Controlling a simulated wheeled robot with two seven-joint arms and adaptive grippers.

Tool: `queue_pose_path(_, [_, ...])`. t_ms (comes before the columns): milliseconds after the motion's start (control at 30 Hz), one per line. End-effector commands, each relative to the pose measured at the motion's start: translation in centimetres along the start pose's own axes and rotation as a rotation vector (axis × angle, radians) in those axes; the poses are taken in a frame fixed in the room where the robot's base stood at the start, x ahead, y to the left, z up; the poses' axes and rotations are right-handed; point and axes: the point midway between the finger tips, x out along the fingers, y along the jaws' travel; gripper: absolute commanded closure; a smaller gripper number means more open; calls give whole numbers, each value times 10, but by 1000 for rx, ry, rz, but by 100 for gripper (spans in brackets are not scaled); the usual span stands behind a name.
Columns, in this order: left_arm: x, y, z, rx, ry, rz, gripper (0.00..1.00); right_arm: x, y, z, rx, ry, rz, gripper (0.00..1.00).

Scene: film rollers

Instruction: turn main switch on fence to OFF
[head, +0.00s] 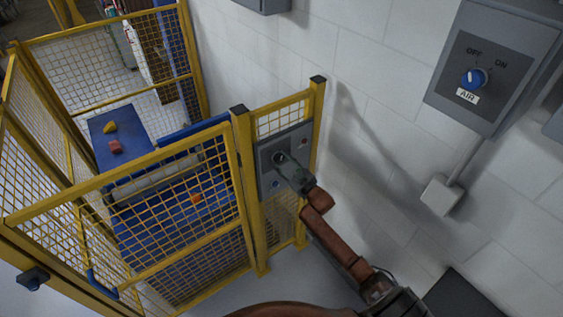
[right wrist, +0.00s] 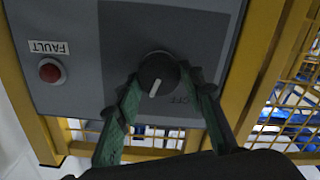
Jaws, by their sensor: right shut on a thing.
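The grey switch panel (head: 265,180) is mounted on the yellow fence in the head view. Its main switch is a round black knob (right wrist: 158,72) with a white pointer line, seen close in the right wrist view. That view shows the panel upside down. The pointer aims down and slightly left in the picture; the OFF label (right wrist: 183,93) is to the lower right of the knob. My right gripper (head: 293,172) is at the panel, its two green-padded fingers (right wrist: 160,84) on either side of the knob and shut on it. My left gripper is not in view.
A red button (right wrist: 51,70) with a FAULT label is beside the knob. A wall box (head: 492,65) with a blue AIR switch hangs at the right. Yellow mesh fencing (head: 190,150) encloses blue conveyors with coloured pieces. The white wall is close behind my right arm.

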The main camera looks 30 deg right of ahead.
Motion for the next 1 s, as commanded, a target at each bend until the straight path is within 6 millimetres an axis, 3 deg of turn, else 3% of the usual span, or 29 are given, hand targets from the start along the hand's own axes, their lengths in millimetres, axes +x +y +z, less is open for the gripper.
queue_pose_path(600, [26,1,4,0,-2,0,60,0,-3,3,-582,0,0,88])
queue_pose_path(1000, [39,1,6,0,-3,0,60,0,-4,3,-848,0,0,88])
